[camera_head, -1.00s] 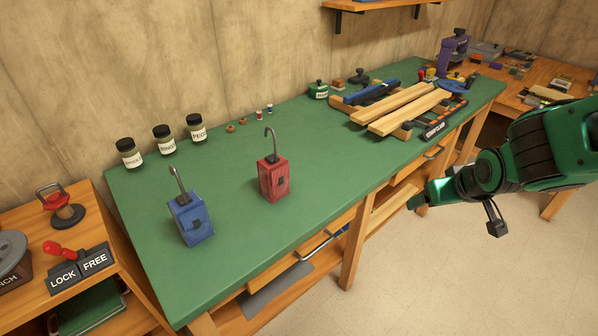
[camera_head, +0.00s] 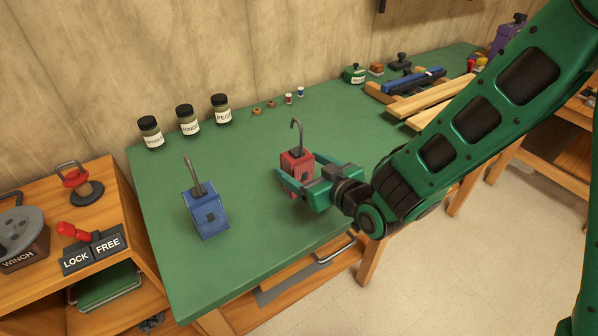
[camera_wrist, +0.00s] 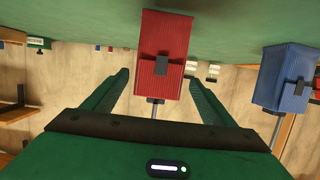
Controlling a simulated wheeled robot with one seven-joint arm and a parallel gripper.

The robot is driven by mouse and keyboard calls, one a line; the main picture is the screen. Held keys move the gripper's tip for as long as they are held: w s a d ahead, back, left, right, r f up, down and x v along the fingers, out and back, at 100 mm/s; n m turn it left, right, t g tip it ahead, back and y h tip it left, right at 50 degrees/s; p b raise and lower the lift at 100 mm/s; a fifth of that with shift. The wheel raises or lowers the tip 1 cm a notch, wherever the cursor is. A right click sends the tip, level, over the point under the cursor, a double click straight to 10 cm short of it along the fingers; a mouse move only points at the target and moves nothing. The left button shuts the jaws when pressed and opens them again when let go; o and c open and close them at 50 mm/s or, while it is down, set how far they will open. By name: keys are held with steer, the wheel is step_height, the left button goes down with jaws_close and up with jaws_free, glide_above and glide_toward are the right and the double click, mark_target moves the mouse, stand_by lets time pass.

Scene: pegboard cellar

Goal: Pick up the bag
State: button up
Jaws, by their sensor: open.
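Nothing in view is plainly a bag. A red box-shaped block (camera_head: 297,160) with a grey bent hook on top stands upright on the green bench top (camera_head: 250,200). My gripper (camera_head: 302,178) is open around the lower part of this red block, with one finger on each side. In the wrist view, which is upside down, the red block (camera_wrist: 160,60) lies between the two spread fingers. I cannot tell whether they touch it.
Several labelled jars (camera_head: 188,120) and small spools (camera_head: 288,99) stand along the wall. Wooden boards (camera_head: 430,104) lie at the right. A shelf unit with a winch (camera_head: 24,240) and a lock/free sign (camera_head: 92,253) stands at the left. The bench's left front is clear.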

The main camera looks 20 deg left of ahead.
mark_target(290, 159)
steer(key=shift+d+x, duration=0.2)
steer(key=shift+x, duration=3.45)
steer(key=shift+w+f, duration=0.15)
steer(key=shift+f, duration=0.05)
steer(key=c, duration=1.4)
